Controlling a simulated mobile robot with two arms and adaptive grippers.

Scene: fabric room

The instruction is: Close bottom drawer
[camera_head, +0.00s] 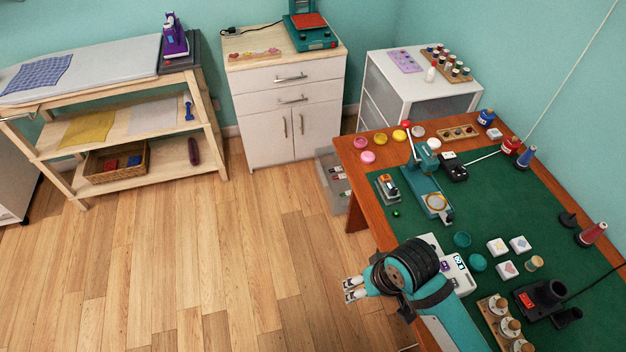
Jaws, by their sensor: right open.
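A low grey open-topped drawer or bin (326,161) sticks out near the floor, left of the workbench, with a few small items inside. It looks like the pulled-out bottom drawer of the white cabinet (372,78), but the bench hides where they would join. My right gripper (350,290) is open and empty at the bottom centre, over the wood floor beside the bench's left edge. It is well apart from the drawer, nearer to me. My left gripper is out of view.
The workbench (420,238), crowded with tools and jars, fills the right side. A white dresser (300,153) with closed drawers and doors stands at the back. A wooden ironing shelf (130,112) is at the left. The wood floor (220,260) between is clear.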

